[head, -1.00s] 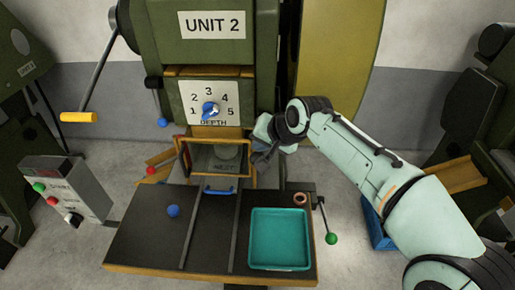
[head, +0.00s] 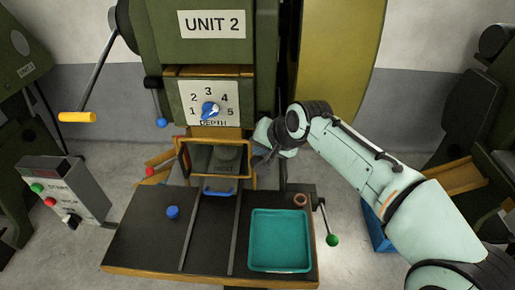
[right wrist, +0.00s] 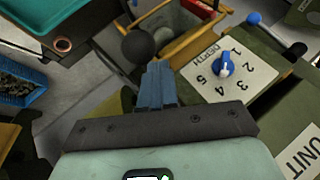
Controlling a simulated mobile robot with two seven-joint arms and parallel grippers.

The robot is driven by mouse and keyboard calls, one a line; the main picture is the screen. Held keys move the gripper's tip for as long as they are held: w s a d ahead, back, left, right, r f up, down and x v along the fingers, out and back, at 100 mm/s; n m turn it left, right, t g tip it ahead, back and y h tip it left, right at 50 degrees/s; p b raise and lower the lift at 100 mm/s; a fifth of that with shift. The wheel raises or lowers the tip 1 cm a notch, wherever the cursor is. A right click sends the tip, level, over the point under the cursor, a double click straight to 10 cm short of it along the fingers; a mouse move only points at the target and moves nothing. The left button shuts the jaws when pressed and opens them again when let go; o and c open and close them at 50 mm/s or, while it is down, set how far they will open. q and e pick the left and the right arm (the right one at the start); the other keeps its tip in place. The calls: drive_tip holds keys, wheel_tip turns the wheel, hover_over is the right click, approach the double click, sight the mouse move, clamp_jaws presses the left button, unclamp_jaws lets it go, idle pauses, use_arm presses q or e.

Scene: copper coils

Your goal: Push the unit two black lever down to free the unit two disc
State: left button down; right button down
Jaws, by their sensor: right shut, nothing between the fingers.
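Unit two is the green press (head: 210,60) with the depth dial (head: 208,107). My right gripper (head: 264,155) is beside the right side of its orange window frame (head: 252,165). In the right wrist view its blue fingers (right wrist: 156,72) are shut and empty. A black ball knob (right wrist: 138,46), which looks like the black lever's end, sits just past the fingertips; I cannot tell whether they touch. In the head view the gripper hides that knob. The disc cannot be made out clearly in the shaded nest behind the frame. My left gripper is not in view.
The dark table (head: 145,232) holds a teal tray (head: 280,268), a copper ring (head: 300,200) and a blue knob (head: 172,213). A green-ball lever (head: 332,240) stands at its right edge. A control box (head: 65,190) is at left, a blue bin (head: 377,235) at right.

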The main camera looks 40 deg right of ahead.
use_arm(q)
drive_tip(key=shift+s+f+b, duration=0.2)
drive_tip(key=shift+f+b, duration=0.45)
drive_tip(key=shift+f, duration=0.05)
use_arm(e)
drive_tip(key=shift+s+a+f, duration=0.1)
drive_tip(key=shift+f, duration=0.8)
idle(0.3)
